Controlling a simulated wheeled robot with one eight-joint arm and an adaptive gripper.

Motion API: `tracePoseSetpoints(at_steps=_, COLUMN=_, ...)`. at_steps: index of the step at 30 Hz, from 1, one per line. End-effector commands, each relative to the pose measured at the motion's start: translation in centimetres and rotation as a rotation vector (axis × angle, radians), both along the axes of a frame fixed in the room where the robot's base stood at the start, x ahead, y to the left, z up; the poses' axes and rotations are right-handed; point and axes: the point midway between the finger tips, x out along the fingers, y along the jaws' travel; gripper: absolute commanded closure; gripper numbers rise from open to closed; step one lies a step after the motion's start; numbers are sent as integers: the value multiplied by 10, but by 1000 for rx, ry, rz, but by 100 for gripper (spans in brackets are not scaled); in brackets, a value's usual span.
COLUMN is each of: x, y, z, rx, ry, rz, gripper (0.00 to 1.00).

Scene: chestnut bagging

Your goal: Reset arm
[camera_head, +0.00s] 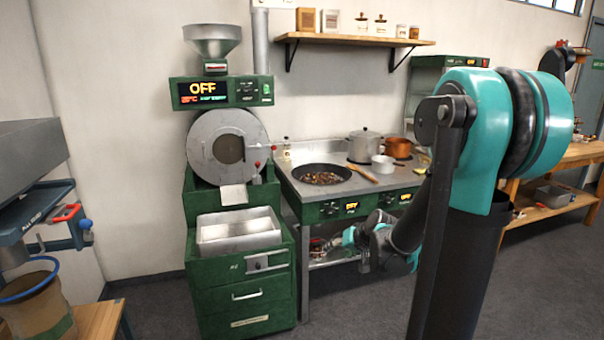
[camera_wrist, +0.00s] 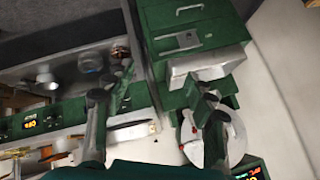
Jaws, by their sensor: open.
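The pan of chestnuts (camera_head: 322,178) sits on the stove, above and behind my gripper in the head view.
A bagging stand with a sack (camera_head: 38,305) is at far left. A wooden bench (camera_head: 555,160) is at right. Floor in front is clear.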

Motion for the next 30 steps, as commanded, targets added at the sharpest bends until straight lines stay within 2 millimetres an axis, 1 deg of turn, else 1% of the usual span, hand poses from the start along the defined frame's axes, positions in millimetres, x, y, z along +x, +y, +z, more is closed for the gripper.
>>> tracePoseSetpoints(at_steps=1, x=-24, y=-4, z=-3, rx=-36, ry=26, rz=3, gripper=45)
tracePoseSetpoints(at_steps=3, x=-54, y=-11, z=-9, rx=-88, ry=65, rz=4, gripper=45)
tracePoseSetpoints(at_steps=5, x=-80, y=-18, z=-14, rx=-133, ry=98, rz=2, gripper=45)
tracePoseSetpoints(at_steps=6, x=-98, y=-24, z=-19, rx=-164, ry=120, rz=1, gripper=45)
tracePoseSetpoints(at_steps=8, x=-123, y=-32, z=-25, rx=-209, ry=152, rz=-4, gripper=45)
tracePoseSetpoints(at_steps=9, x=-139, y=-38, z=-29, rx=-238, ry=171, rz=-9, gripper=45)
tracePoseSetpoints(at_steps=12, x=-174, y=-52, z=-40, rx=-304, ry=217, rz=-21, gripper=45)
tracePoseSetpoints(at_steps=15, x=-201, y=-64, z=-48, rx=-355, ry=250, rz=-35, gripper=45)
tracePoseSetpoints(at_steps=18, x=-216, y=-71, z=-53, rx=-387, ry=270, rz=-43, gripper=45)
tracePoseSetpoints(at_steps=21, x=-223, y=-75, z=-56, rx=-402, ry=280, rz=-49, gripper=45)
tracePoseSetpoints(at_steps=30, x=-223, y=-75, z=-56, rx=-403, ry=280, rz=-48, gripper=45)
